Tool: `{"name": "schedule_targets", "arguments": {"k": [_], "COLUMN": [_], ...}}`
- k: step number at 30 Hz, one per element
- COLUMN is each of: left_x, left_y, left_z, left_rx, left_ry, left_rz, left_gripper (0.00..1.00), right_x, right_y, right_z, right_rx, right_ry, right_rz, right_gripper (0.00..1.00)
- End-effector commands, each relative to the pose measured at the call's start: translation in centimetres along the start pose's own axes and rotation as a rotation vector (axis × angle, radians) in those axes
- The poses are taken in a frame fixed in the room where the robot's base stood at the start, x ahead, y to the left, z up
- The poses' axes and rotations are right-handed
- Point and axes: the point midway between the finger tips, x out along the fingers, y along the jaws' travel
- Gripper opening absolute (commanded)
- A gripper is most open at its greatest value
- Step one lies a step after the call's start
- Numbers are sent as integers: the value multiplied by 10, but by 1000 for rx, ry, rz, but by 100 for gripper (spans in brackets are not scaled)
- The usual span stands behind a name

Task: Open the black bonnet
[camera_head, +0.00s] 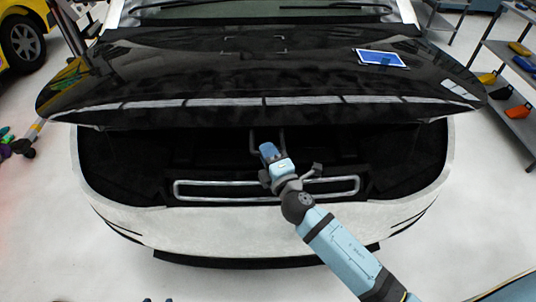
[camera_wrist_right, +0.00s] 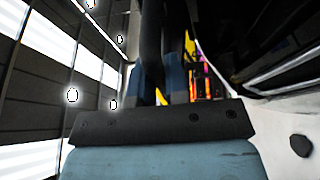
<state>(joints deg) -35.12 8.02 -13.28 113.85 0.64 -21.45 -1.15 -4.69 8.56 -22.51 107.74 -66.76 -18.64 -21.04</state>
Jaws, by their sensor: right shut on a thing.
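The black bonnet (camera_head: 215,75) of the white car is raised, with a dark gap between its front edge and the car's front. In the right wrist view, the fingers of my right gripper (camera_wrist_right: 160,85) are close around a dark strip, which seems to be the bonnet edge. Two small dark tips at the bottom edge of the head view may be my left gripper (camera_head: 158,300); its jaw state does not show.
A blue tablet-like panel (camera_head: 382,58) lies on the bonnet at the right. The white front bumper (camera_head: 230,222) is below the gap. A grey shelf (camera_head: 505,85) with coloured items stands at the right, and a yellow car (camera_head: 22,38) at the left.

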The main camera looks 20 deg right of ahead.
Motion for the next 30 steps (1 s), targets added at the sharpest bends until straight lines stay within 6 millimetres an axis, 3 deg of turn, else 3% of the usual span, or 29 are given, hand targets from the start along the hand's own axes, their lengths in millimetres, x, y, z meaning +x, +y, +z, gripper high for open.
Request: {"name": "schedule_targets", "arguments": {"k": [1,13,18,29,30], "left_x": [-11,-49,-55,-56,-56], "left_y": [0,-6,-6,-4,-4], "left_z": [-15,-71,-75,-69,-69], "left_rx": [1,3,-1,-7,-7], "left_ry": [-2,9,6,-4,-4], "left_rz": [-1,-19,-23,-24,-24], "left_gripper": [46,46,46,46,46], "right_x": [3,27,31,31,31], "right_y": [23,120,135,134,134], "right_z": [1,12,13,12,12], "right_rx": [0,34,42,43,43], "right_ry": [0,-9,-1,2,2], "right_rz": [4,-48,-92,-102,-102], "right_gripper": [0,0,0,0,21]}}
